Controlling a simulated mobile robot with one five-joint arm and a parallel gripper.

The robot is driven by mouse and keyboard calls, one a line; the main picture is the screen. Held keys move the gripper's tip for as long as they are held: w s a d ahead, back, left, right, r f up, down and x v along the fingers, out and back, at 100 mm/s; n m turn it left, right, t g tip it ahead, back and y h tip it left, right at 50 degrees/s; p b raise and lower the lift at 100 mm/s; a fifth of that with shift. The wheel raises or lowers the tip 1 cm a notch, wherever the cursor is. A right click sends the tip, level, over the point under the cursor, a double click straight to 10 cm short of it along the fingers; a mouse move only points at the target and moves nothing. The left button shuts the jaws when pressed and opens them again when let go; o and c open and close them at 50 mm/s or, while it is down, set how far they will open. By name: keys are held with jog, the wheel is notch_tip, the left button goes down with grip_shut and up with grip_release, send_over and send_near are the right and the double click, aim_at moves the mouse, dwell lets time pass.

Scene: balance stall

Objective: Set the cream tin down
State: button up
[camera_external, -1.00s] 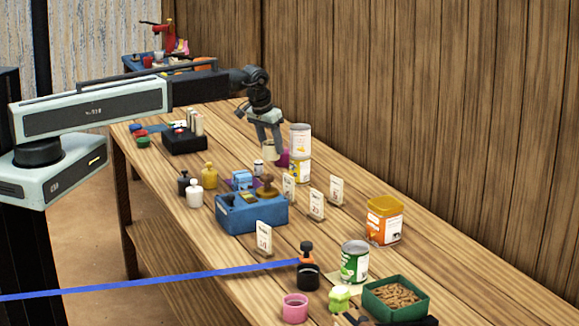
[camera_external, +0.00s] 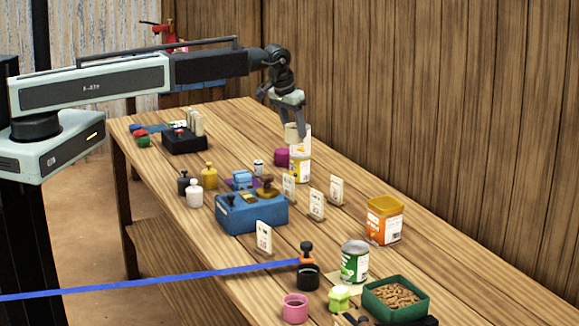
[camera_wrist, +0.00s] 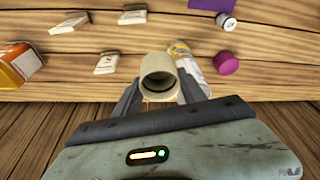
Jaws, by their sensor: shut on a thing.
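The cream tin (camera_external: 291,131) is small and pale, held between the fingers of my gripper (camera_external: 287,122). It is above the far right side of the table, partly in front of a tall white-and-yellow can or stack (camera_external: 300,168). In the wrist view the cream tin (camera_wrist: 158,78) shows its round open-looking end between the two fingers of my gripper (camera_wrist: 160,95). The white-and-yellow can (camera_wrist: 186,58) is just right of it there; I cannot tell whether they touch.
A magenta pot (camera_external: 282,157) stands left of the white-and-yellow can. A plank wall rises along the table's far side. Bare wood lies behind the can.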

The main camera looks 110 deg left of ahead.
jog(key=w+d+f+m+b, duration=0.15)
jog(key=w+d, duration=0.25)
jog(key=w, duration=0.4)
jog(key=w+d+f+m+b, duration=0.1)
jog(key=w+d+f+b, duration=0.2)
jog(key=w+d, duration=0.35)
jog(key=w+d+f+m+b, duration=0.1)
jog(key=w+d+f+b, duration=0.15)
jog(key=w, duration=0.75)
jog(key=shift+t+h, duration=0.3)
jog(key=shift+t, duration=0.1)
notch_tip(320, 180, down, 10)
jog(key=b, duration=0.9)
jog(key=shift+s+d+f+b, duration=0.1)
jog(key=shift+f+b, duration=0.15)
jog(key=shift+b, duration=0.15)
jog(key=shift+r, duration=0.3)
jog(key=shift+f, duration=0.25)
jog(key=o, duration=1.5)
jog(key=shift+r, duration=0.1)
